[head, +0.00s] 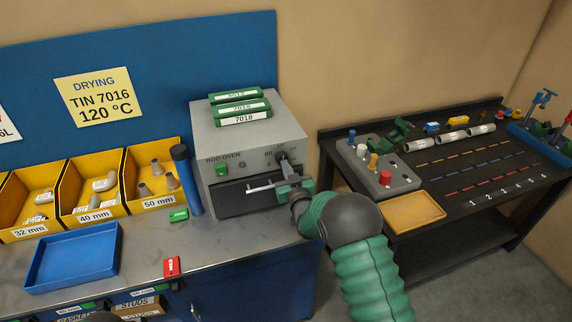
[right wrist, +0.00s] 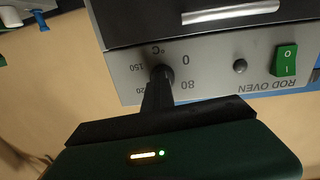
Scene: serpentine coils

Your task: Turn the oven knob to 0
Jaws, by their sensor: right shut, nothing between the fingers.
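The grey rod oven (head: 240,138) stands on the metal bench, its knob (head: 281,156) at the upper right of its front. In the right wrist view the oven front appears upside down. There the dark round knob (right wrist: 164,72) sits among the marks 0, 80, 120 and 150. My right gripper (head: 284,164) is at the knob, its fingers shut with nothing between them. In the right wrist view its fingertips (right wrist: 158,84) overlap the knob; I cannot tell whether they touch it. They hide part of the knob, and its pointer direction is not clear.
Green tags (head: 241,113) lie on top of the oven. The oven's green switch (right wrist: 285,60) and door handle (right wrist: 232,13) are close to the knob. A blue tube (head: 186,178), yellow bins and a blue tray (head: 113,250) are to the left. A dark table stands right.

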